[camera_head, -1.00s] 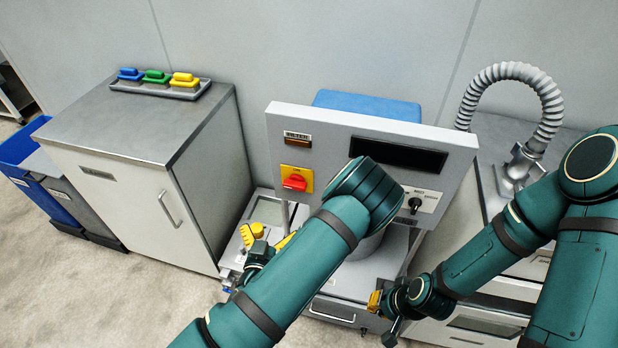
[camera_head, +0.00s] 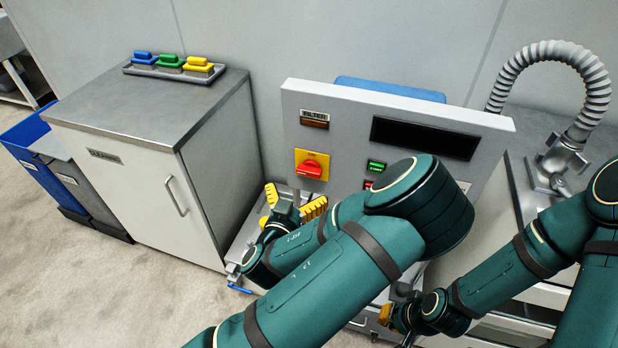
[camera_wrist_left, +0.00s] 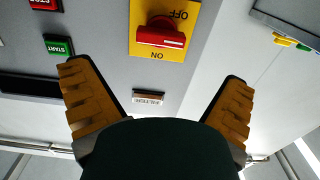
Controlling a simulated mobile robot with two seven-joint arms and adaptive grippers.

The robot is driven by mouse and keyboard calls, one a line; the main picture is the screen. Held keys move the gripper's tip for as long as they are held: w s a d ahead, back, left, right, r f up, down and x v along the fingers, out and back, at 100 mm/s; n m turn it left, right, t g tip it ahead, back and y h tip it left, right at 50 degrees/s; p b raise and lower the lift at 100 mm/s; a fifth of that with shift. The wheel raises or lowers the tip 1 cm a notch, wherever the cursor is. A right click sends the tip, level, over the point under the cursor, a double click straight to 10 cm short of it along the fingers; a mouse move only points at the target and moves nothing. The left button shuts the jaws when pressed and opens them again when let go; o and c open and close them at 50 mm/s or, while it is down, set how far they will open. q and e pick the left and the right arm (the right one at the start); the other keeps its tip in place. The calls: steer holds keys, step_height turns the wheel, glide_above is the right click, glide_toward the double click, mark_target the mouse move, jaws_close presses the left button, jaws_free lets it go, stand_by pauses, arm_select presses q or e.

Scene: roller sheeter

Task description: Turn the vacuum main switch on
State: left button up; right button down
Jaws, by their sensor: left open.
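The main switch is a red rotary knob (camera_head: 309,169) on a yellow plate (camera_head: 323,158), at the left of the grey machine panel (camera_head: 345,140). In the left wrist view the red knob (camera_wrist_left: 162,36) appears upside down between the words OFF and ON, its grip bar lying crosswise. My left gripper (camera_head: 292,203) is open and empty, just below the switch and apart from it. In the left wrist view its two yellow fingers (camera_wrist_left: 155,75) are spread wide, facing the panel. My right gripper (camera_head: 390,314) is low at the right, small and partly hidden.
A green START button (camera_head: 376,166) and a red button (camera_head: 368,184) sit right of the switch. My left arm covers the panel's lower right. A steel-topped cabinet (camera_head: 140,110) stands left, and a ribbed hose (camera_head: 560,50) right.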

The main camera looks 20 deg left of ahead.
mark_target(308, 172)
arm_select(q)
steer(key=w, duration=0.8)
steer(key=shift+w+d, duration=0.15)
steer(key=c, duration=1.2)
